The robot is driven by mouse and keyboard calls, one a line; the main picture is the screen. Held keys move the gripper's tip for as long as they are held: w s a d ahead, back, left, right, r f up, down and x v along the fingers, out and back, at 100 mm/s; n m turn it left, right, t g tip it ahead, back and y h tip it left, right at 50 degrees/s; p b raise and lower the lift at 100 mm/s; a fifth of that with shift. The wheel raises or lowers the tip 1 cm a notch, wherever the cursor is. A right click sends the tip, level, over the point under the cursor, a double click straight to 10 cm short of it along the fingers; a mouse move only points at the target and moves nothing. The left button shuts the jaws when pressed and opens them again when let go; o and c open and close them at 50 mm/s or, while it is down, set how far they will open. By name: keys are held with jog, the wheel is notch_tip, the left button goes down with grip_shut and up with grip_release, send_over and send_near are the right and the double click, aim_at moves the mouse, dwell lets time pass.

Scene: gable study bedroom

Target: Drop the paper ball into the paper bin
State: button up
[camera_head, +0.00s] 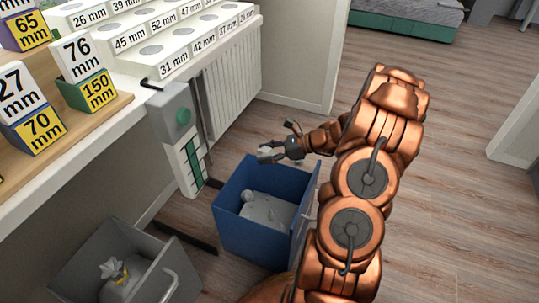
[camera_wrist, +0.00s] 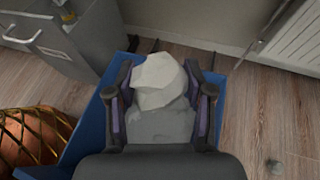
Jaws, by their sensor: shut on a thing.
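My gripper (camera_head: 277,150) is shut on a crumpled whitish paper ball (camera_wrist: 158,82). The ball sits between both fingers in the wrist view and shows partly in the head view (camera_head: 266,156). The blue bin (camera_head: 240,230) stands on the floor, open at the top, with lumpy grey contents (camera_head: 268,211) inside. My gripper is near the bin's far rim in the head view. In the wrist view the blue rim (camera_wrist: 92,118) and grey contents (camera_wrist: 165,127) show below and behind the ball. The ball's exact height above the bin is hard to tell.
A grey bin (camera_head: 165,272) with a tied bag (camera_head: 122,276) stands at the lower left. A white counter (camera_head: 90,135) with labelled blocks runs along the left, with a radiator (camera_head: 232,80) behind. The wooden floor (camera_head: 450,190) at the right is clear.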

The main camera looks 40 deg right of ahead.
jog(key=shift+s+f+g, duration=0.3)
jog(key=shift+s+f, duration=0.1)
jog(key=shift+s, duration=0.4)
jog(key=shift+f, duration=0.2)
notch_tip(320, 180, down, 6)
jog(key=b, duration=0.6)
jog(key=shift+r, duration=0.2)
jog(key=o, duration=0.9)
jog(key=v, duration=1.2)
